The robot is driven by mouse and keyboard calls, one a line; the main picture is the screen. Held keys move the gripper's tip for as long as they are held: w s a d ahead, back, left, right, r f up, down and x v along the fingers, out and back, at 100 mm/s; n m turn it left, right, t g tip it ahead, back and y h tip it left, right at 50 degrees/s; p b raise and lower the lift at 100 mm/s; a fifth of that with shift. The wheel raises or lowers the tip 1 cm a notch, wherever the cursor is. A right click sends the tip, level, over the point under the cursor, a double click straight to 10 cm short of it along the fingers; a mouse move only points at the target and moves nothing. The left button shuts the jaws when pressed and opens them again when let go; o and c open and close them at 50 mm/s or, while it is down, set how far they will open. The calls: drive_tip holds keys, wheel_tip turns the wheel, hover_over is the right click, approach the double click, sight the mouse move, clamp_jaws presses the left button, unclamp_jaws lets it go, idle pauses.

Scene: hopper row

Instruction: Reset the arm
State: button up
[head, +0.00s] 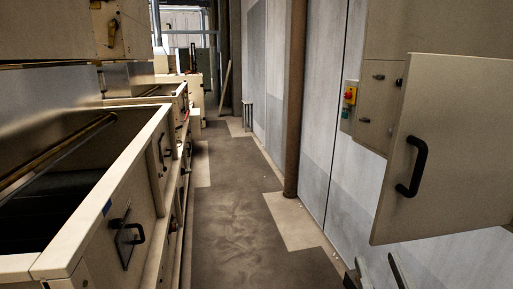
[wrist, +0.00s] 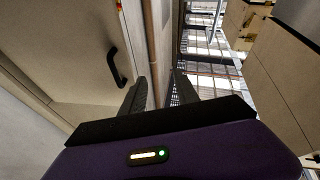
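My gripper (head: 374,272) shows at the bottom right edge of the head view as two dark fingertips standing apart. In the wrist view my gripper (wrist: 161,88) points forward with a clear gap between its two dark fingers. Nothing is held between them. The rest of my arm is out of the head view. A beige cabinet door (head: 455,130) with a black handle (head: 412,166) stands swung out above and to the right of the fingertips. In the wrist view, the black handle (wrist: 117,68) is left of the fingers, and I see no contact.
A row of beige hoppers (head: 120,190) with handles lines the left side. A grey floor aisle (head: 235,215) runs clear down the middle. A brown post (head: 294,100) stands against the right wall panels (head: 340,190). A red and yellow switch (head: 350,95) is beside the open cabinet.

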drive_tip(key=s+f+m+g, duration=0.1)
drive_tip(key=s+f+g, duration=0.2)
drive_tip(key=s+f, duration=0.7)
drive_tip(key=s+d+f+g, duration=0.1)
drive_tip(key=s+f+g, duration=0.2)
drive_tip(key=s+f, duration=0.8)
drive_tip(key=s, duration=0.8)
drive_tip(key=shift+s+d+m+g, duration=0.2)
drive_tip(key=shift+d+m+g, duration=0.05)
drive_tip(key=shift+m+g, duration=0.15)
